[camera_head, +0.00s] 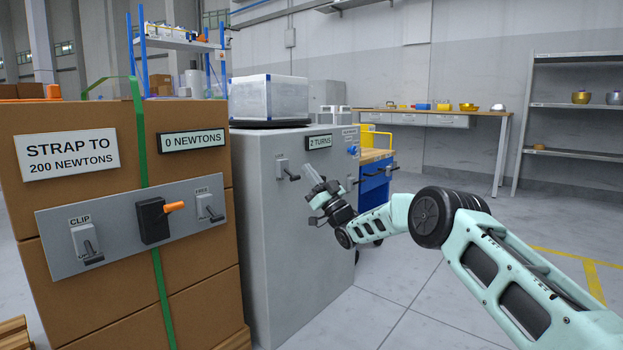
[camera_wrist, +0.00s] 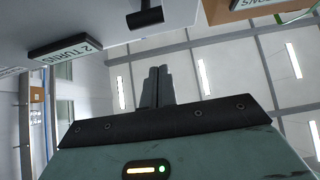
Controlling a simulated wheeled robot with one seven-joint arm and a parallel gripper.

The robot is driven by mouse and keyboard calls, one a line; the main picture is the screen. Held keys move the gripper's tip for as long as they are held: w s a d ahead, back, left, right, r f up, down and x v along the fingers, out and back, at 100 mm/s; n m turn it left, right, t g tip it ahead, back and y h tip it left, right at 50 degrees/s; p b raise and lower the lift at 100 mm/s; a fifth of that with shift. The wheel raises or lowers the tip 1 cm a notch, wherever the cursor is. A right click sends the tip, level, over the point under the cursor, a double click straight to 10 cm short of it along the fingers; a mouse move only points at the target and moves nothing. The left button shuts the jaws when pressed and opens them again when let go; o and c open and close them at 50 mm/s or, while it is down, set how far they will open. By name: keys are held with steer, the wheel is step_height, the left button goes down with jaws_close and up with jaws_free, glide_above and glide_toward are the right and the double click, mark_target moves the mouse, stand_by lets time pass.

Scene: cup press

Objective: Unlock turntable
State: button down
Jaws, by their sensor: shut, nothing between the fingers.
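The turntable (camera_head: 270,124) is a dark disc on top of a grey cabinet (camera_head: 262,215), with a white box (camera_head: 268,98) on it. A lever with a black handle (camera_head: 288,172) is on the cabinet's front; a dark handle (camera_wrist: 145,18) also shows at the top of the wrist view. A sign reading "2 TURNS" (camera_head: 319,141) is to the lever's right and appears upside down in the wrist view (camera_wrist: 66,48). My gripper (camera_head: 311,172) is shut and empty, just right of the lever, apart from it. In the wrist view the fingers (camera_wrist: 157,75) lie together.
Strapped brown boxes (camera_head: 110,285) stand at left with a grey panel (camera_head: 75,225), a clip lever (camera_head: 88,245) and an orange-handled tensioner (camera_head: 153,219). A second lever (camera_head: 356,183) and a blue knob (camera_head: 352,150) are farther right on the cabinet. Floor at right is clear.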

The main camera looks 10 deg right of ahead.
steer(key=s+d+f+p, duration=0.3)
steer(key=f, duration=0.5)
steer(key=shift+s+f, duration=0.15)
steer(key=shift+s, duration=0.25)
